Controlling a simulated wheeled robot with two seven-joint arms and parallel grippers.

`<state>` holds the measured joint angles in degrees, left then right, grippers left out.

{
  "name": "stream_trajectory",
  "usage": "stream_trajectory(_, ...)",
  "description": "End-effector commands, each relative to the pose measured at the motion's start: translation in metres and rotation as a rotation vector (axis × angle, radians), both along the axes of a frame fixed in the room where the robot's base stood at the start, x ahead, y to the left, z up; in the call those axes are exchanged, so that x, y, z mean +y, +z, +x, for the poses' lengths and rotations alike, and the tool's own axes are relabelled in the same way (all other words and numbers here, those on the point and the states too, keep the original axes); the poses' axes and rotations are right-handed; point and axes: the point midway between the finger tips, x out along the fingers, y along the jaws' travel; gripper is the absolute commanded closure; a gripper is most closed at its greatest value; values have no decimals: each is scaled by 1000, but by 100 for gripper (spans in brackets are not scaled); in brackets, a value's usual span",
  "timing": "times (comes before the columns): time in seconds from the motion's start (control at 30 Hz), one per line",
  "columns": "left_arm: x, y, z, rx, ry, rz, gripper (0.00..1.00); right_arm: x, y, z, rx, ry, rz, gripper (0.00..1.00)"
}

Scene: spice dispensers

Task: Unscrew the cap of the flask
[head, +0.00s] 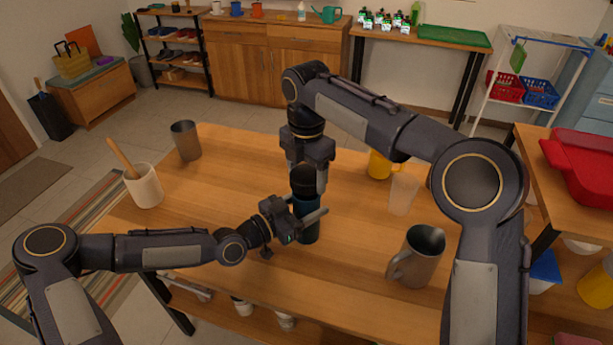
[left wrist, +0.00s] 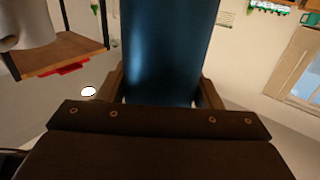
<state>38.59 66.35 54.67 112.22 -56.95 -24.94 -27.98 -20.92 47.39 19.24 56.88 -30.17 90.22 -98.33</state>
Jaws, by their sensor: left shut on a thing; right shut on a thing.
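The flask (head: 307,226) is dark blue and stands upright on the wooden table (head: 220,170). Its cap (head: 303,181) is black and sits at the top of the flask; whether a gap lies between them is hidden by my grippers. My left gripper (head: 309,214) comes in from the left and is shut around the flask's upper body. In the left wrist view the blue flask body (left wrist: 168,50) fills the space between the fingers. My right gripper (head: 305,178) points straight down from above and is shut on the cap, one finger on each side.
A white cup with a wooden stick (head: 145,187) and a metal tumbler (head: 185,140) stand at the left. A yellow mug (head: 379,165), a clear cup (head: 403,194) and a grey metal mug (head: 416,257) stand right of the flask. The table's front left is clear.

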Motion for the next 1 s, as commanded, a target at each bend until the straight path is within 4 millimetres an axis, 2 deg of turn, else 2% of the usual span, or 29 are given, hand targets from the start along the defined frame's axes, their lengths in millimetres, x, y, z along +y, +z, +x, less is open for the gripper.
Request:
stream_trajectory(0.43, 0, 0, 0, -1, 1, 0, 100, 0, 6, 0, -1, 0, 1, 62)
stream_trajectory(0.73, 0, 0, 0, -1, 1, 0, 100, 0, 39, 0, -2, 0, 1, 62)
stream_trajectory(1.0, 0, 0, 0, -1, 0, 0, 100, 0, 44, 0, 0, 0, 0, 62)
